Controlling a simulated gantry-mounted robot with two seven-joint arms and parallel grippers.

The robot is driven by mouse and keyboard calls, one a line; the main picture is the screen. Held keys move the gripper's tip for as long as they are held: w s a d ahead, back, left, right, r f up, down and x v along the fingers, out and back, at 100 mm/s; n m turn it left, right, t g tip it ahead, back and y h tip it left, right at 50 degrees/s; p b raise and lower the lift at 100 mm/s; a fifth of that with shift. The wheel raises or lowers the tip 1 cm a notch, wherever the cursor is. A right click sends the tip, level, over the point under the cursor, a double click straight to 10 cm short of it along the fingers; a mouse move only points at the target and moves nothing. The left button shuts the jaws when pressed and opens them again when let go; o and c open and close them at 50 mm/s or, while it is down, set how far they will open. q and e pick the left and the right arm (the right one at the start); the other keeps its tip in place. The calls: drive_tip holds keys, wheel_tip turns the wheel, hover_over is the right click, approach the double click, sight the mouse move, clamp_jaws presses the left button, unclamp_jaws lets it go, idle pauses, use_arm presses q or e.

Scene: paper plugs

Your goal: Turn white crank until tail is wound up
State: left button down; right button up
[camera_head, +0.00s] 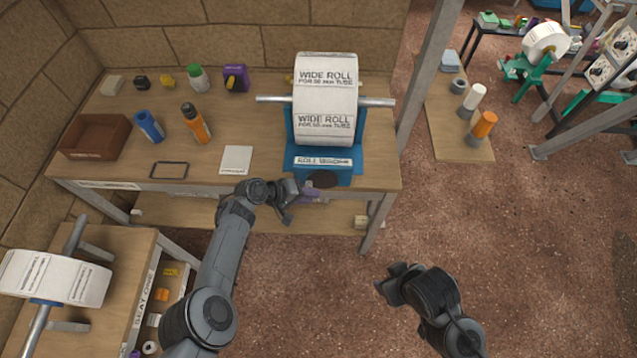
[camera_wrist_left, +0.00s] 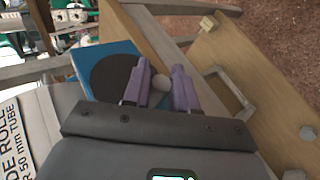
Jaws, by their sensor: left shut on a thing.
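A wide white paper roll (camera_head: 325,95) sits on a metal bar in a blue stand (camera_head: 300,158) at the front right of the workbench. I cannot make out a separate loose tail. A dark disc (camera_head: 322,179) is at the stand's front; the disc also shows in the left wrist view (camera_wrist_left: 112,77). My left gripper (camera_head: 308,194) is at the bench's front edge just below the disc. My right gripper (camera_head: 386,284) hangs over the floor, away from the bench.
A second roll (camera_head: 55,278) stands at the lower left.

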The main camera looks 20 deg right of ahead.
use_arm(q)
drive_tip(key=shift+r+y+p, duration=0.45)
drive_tip(key=shift+y+p, duration=0.15)
drive_tip(key=shift+p, duration=0.75)
drive_tip(key=y+p, duration=0.1)
drive_tip(key=t+y+p, duration=0.1)
drive_tip(key=p, duration=0.1)
drive_tip(key=shift+r+m+y, duration=0.3)
drive_tip(key=shift+m, duration=0.1)
